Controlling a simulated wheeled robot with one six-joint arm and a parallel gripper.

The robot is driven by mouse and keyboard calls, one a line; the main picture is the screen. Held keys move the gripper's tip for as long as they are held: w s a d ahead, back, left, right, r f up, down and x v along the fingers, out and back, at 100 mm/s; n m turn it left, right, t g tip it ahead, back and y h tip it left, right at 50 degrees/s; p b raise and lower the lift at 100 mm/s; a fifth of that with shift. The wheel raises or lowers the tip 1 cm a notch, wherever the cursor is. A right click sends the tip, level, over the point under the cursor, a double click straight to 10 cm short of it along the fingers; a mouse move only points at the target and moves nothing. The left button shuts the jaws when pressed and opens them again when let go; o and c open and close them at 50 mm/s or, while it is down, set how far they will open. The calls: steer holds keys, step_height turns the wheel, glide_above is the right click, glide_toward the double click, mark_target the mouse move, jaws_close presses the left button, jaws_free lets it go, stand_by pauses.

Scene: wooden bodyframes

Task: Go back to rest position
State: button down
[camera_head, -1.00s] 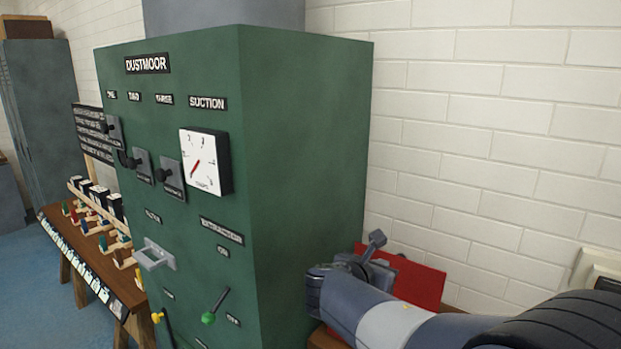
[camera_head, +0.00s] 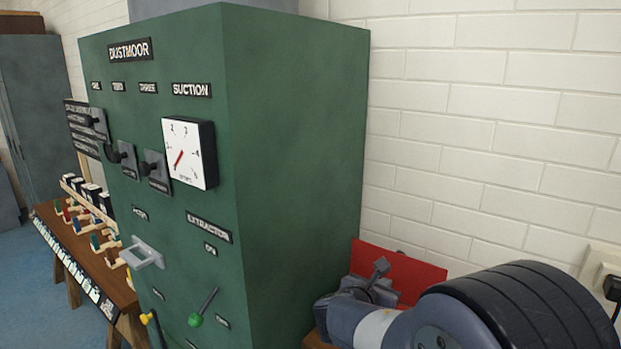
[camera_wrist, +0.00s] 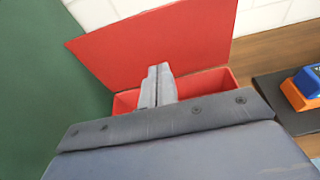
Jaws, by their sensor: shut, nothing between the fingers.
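My gripper (camera_head: 380,266) shows at the lower right in the head view, beside the right side of the green DUSTMOOR cabinet (camera_head: 290,140). In the wrist view my gripper's grey fingers (camera_wrist: 157,84) are together, with nothing between them. They appear in front of an open red box (camera_wrist: 216,82) with a raised red lid (camera_wrist: 160,42). I cannot tell whether they touch the box. The red panel also shows behind my gripper in the head view (camera_head: 412,272).
The cabinet front carries a suction dial (camera_head: 189,152), switches and a green-knobbed lever (camera_head: 203,308). A wooden bench (camera_head: 85,255) with colored pieces stands at left. A white brick wall (camera_head: 480,130) is behind. An orange and blue object (camera_wrist: 303,86) lies at right in the wrist view.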

steer(key=s+a+f+t+b, duration=0.1)
steer(key=s+a+f+b, duration=0.1)
steer(key=s+a+b, duration=0.1)
steer(key=shift+s+a+f+h+b, duration=0.2)
steer(key=shift+s+a+h+b, duration=0.3)
steer(key=shift+s, duration=0.85)
